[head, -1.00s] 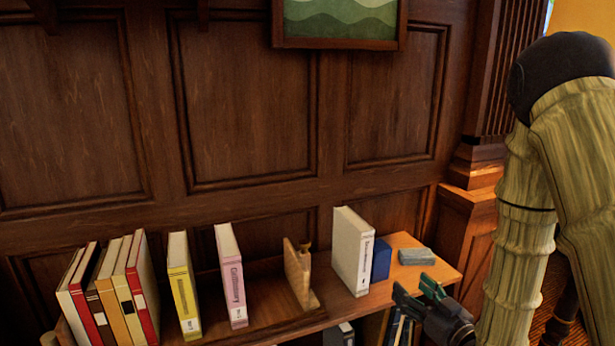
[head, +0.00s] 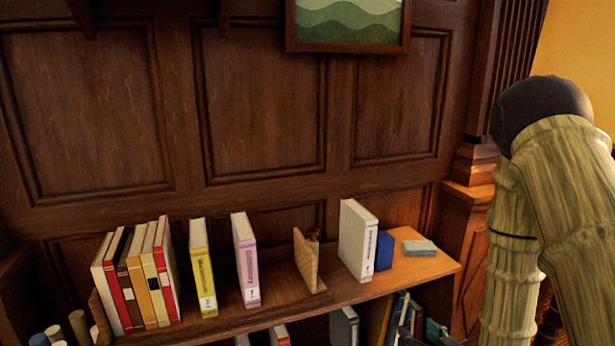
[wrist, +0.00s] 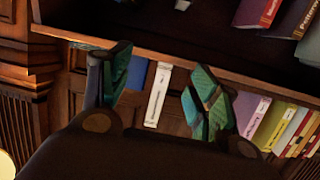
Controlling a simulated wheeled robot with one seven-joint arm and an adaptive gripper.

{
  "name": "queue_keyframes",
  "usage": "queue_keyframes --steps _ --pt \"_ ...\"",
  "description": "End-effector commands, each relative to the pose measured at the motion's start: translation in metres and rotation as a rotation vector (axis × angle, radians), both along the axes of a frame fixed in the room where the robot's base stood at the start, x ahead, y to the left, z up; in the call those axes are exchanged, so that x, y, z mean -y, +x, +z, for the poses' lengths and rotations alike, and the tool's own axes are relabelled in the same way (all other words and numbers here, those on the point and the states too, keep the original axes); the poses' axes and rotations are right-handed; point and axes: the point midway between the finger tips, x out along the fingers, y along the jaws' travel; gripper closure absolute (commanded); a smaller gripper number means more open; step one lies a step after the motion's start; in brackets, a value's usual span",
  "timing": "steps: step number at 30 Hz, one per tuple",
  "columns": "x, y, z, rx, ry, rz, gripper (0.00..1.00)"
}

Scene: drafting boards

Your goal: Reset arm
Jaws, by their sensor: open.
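My gripper (wrist: 160,88) is open and empty in the wrist view, its two green-padded fingers spread apart. In the head view my gripper (head: 425,335) barely shows at the bottom edge, low in front of the shelf's right part. In the wrist view a white book (wrist: 157,95) and part of a blue book (wrist: 133,76) appear between and behind the fingers. I cannot tell how far the fingers are from the shelf. Nothing is held.
A wooden shelf (head: 350,295) carries a row of upright books, a yellow book (head: 203,268), a pink book (head: 245,260), a wooden divider (head: 307,262) and a small grey-blue block (head: 419,248). More books stand below. A panelled wall (head: 260,110) rises behind.

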Motion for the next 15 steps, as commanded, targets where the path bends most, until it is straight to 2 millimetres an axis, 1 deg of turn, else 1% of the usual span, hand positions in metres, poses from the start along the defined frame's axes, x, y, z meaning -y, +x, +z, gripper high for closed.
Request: queue_keyframes --steps 1,2,3,4,8,9,11,12,14,15 --pt "-0.002 -0.006 -0.017 -0.045 -0.006 -0.007 0.38" --pt "-0.003 -0.01 -0.026 -0.071 -0.011 -0.013 0.38" --pt "-0.005 -0.016 -0.041 -0.113 -0.018 -0.021 0.38" --pt "-0.005 -0.021 -0.052 -0.146 -0.024 -0.029 0.38" --pt "-0.009 -0.058 -0.113 -0.331 -0.052 -0.067 0.38" --pt "-0.011 -0.072 -0.132 -0.394 -0.062 -0.08 0.38" --pt "-0.013 -0.094 -0.158 -0.485 -0.074 -0.098 0.38" --pt "-0.014 -0.111 -0.175 -0.549 -0.083 -0.111 0.38" --pt "-0.017 -0.136 -0.198 -0.64 -0.096 -0.127 0.38" --pt "-0.019 -0.154 -0.213 -0.703 -0.104 -0.138 0.38"
